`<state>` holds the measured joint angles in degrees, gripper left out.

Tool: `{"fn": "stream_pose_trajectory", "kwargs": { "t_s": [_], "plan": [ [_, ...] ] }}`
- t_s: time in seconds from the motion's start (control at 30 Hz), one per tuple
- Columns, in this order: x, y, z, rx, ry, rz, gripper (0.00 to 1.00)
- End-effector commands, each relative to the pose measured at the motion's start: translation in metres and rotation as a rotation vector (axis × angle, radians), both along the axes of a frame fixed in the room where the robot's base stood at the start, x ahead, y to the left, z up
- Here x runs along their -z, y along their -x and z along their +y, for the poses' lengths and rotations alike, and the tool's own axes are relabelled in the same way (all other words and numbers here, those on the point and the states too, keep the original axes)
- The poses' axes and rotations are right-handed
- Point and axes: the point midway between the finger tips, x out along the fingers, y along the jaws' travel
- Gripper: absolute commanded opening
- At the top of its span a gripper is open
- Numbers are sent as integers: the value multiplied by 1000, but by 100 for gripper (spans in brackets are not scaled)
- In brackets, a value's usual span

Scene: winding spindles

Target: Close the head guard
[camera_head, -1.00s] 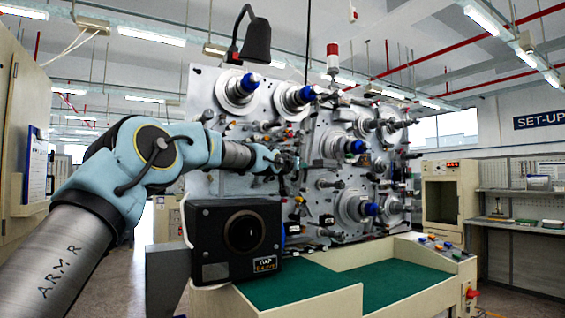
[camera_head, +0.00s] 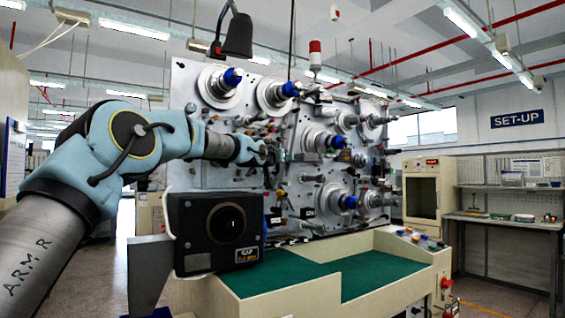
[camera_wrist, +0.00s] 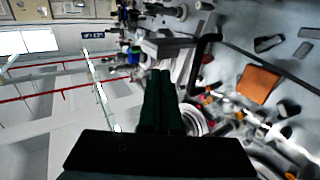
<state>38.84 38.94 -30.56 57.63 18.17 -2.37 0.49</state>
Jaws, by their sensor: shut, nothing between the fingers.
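The winding machine's upright face plate (camera_head: 185,140) carries several spindles with blue ends. My gripper (camera_head: 272,158) is in front of the left-middle of this plate, small and partly lost among the fittings. In the wrist view my gripper's two dark fingers (camera_wrist: 161,76) lie together, shut and empty. Just beyond their tips is a grey flat-topped part (camera_wrist: 165,46), with a black bent bar (camera_wrist: 203,55) beside it on the right. The grey part may be the head guard, but I cannot tell for certain. Whether the fingertips touch it is unclear.
A black box with a round lens-like front (camera_head: 218,232) stands below my arm. A green-topped bench (camera_head: 370,272) runs along the machine's front. A black lamp (camera_head: 238,36) hangs above. A cream cabinet (camera_head: 422,195) and shelves stand at right. Fittings crowd the wrist view's right side.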

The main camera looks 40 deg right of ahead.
Motion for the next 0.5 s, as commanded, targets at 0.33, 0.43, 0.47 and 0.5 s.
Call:
{"fn": "stream_pose_trajectory", "kwargs": {
  "t_s": [0.33, 0.43, 0.47, 0.5],
  "plan": [
    [4, 52, 16, 3, 0, -4, 0],
    [4, 70, 21, 3, 0, -3, 0],
    [4, 74, 23, 3, 0, -1, 0],
    [3, 79, 24, 3, 0, -1, 0]
  ]
}}
